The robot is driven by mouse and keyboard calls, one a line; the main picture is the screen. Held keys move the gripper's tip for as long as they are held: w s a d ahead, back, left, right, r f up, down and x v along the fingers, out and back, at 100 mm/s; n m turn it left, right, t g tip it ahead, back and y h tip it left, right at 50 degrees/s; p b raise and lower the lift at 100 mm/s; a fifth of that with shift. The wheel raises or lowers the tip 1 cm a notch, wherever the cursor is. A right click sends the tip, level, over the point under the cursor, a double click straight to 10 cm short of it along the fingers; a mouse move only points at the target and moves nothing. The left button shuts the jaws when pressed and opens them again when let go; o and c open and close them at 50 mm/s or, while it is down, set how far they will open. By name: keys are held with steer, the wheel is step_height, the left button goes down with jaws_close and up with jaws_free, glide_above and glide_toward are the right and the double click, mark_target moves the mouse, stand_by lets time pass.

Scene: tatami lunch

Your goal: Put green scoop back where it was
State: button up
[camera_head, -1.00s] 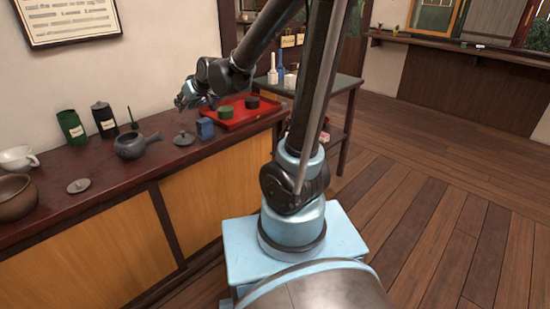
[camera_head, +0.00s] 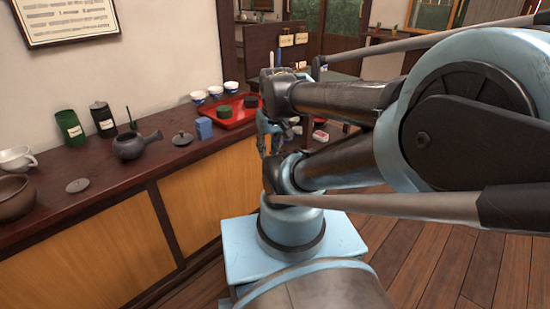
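A thin green stick, which looks like the green scoop (camera_head: 131,117), stands upright at the dark side-handled teapot (camera_head: 128,148) on the counter. Its lower end is hidden, so I cannot tell whether it is in the teapot or behind it. My gripper (camera_head: 266,148) hangs near the counter's right end, beside the red tray (camera_head: 236,122), well to the right of the scoop. Its fingers are small and partly hidden by my arm; I cannot tell whether they are open or hold anything.
The dark wooden counter (camera_head: 110,187) also holds a green canister (camera_head: 70,128), a black canister (camera_head: 103,120), a small lid (camera_head: 182,138), a blue box (camera_head: 204,129), a flat lid (camera_head: 78,186), a brown pot (camera_head: 15,197) and a white cup (camera_head: 15,158). Several white-blue cups (camera_head: 215,92) stand behind the tray.

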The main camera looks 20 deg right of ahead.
steer(key=shift+m+g, duration=0.4)
steer(key=shift+g, duration=0.1)
steer(key=s, duration=0.1)
steer(key=s+d+f, duration=0.1)
steer(key=s, duration=0.2)
steer(key=shift+d+f, duration=0.2)
steer(key=shift+f, duration=0.1)
steer(key=shift+w, duration=0.1)
steer(key=shift+w+f, duration=0.2)
steer(key=shift+w, duration=0.3)
